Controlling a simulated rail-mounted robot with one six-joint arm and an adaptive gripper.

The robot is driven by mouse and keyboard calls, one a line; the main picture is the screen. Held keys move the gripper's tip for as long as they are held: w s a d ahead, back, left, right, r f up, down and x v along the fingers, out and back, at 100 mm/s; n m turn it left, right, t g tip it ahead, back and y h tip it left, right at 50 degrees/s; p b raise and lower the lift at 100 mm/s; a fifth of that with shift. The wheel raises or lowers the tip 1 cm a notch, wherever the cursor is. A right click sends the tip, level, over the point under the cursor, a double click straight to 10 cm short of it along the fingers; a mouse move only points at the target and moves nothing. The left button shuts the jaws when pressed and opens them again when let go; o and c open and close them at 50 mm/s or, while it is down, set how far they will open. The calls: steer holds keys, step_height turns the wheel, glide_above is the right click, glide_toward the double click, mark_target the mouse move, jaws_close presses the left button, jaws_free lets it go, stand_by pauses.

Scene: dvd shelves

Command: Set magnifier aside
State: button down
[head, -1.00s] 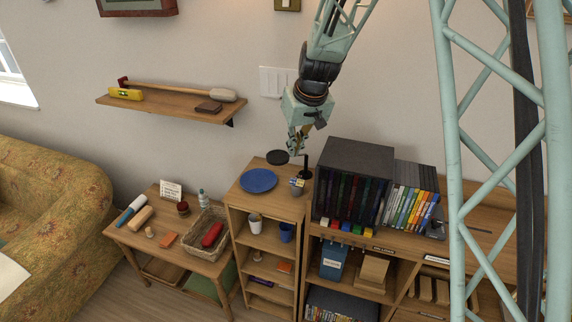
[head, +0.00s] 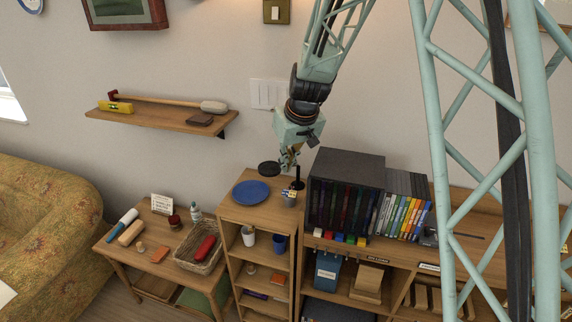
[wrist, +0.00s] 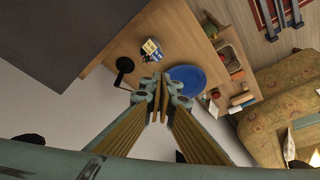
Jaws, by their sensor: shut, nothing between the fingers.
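My gripper (head: 288,164) is shut and empty, pointing down above the back of the small bookcase's top (head: 233,211). Its closed fingers also show in the wrist view (wrist: 159,100). A black upright piece (head: 298,184) stands on that top, close to my gripper; in the wrist view a black disc with a short rod (wrist: 124,65) shows beside the fingers. A flat dark disc (head: 268,168) shows behind the blue plate (head: 250,192). I cannot tell for sure which black piece is the magnifier. No lens is clearly visible.
A wall shelf (head: 160,118) holds a mallet. The side table (head: 120,250) is crowded.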

mark_target(272, 172)
steer(key=w+a+f+p, duration=0.1)
steer(key=w+a+f, duration=0.2)
steer(key=w+f, duration=0.3)
steer(key=shift+x, duration=1)
steer(key=shift+s+d+f, duration=0.1)
steer(key=shift+f, duration=0.05)
steer(key=shift+w+a+b, duration=0.6)
steer(key=shift+w+a, duration=0.35)
steer(key=shift+w, duration=0.2)
steer(key=shift+s, duration=0.15)
